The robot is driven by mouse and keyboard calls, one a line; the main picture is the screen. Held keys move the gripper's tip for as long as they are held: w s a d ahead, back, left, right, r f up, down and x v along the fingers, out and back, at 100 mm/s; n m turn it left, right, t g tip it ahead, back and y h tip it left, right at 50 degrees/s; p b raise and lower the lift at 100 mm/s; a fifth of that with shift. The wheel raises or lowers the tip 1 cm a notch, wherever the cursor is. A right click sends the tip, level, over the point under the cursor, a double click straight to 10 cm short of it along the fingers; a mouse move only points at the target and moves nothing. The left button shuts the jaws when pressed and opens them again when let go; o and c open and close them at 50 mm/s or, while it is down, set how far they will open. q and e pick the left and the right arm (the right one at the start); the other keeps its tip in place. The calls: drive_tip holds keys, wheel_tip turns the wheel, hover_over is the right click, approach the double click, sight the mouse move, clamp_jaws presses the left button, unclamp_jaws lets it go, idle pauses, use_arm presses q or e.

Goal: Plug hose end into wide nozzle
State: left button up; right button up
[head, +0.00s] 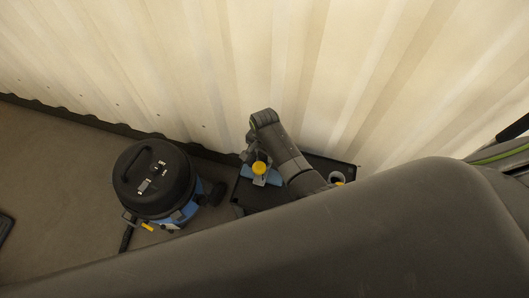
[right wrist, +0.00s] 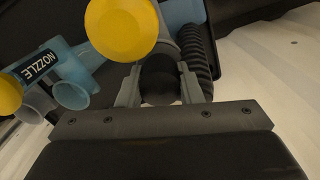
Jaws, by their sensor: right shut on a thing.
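My right gripper (right wrist: 160,90) is shut on a dark rounded piece, which looks like the hose end (right wrist: 160,72). A black ribbed hose (right wrist: 199,55) shows just beside it. A blue nozzle (right wrist: 72,72) with the label "NOZZLE" and an open round socket lies to the left, apart from the fingers. Whether it is the wide one cannot be read. A large yellow knob (right wrist: 120,28) shows close above the fingers. My left gripper is out of view.
A black tray (head: 240,197) with blue parts stands against the pale corrugated wall (head: 180,60). A black and blue vacuum (head: 155,180) stands to its left. A big dark grey surface (head: 330,240) fills the front.

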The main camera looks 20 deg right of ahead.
drive_tip(key=shift+f, duration=0.15)
drive_tip(key=o, duration=1.5)
drive_tip(key=shift+c, duration=0.2)
wheel_tip(320, 180, up, 9)
drive_tip(key=p, duration=1)
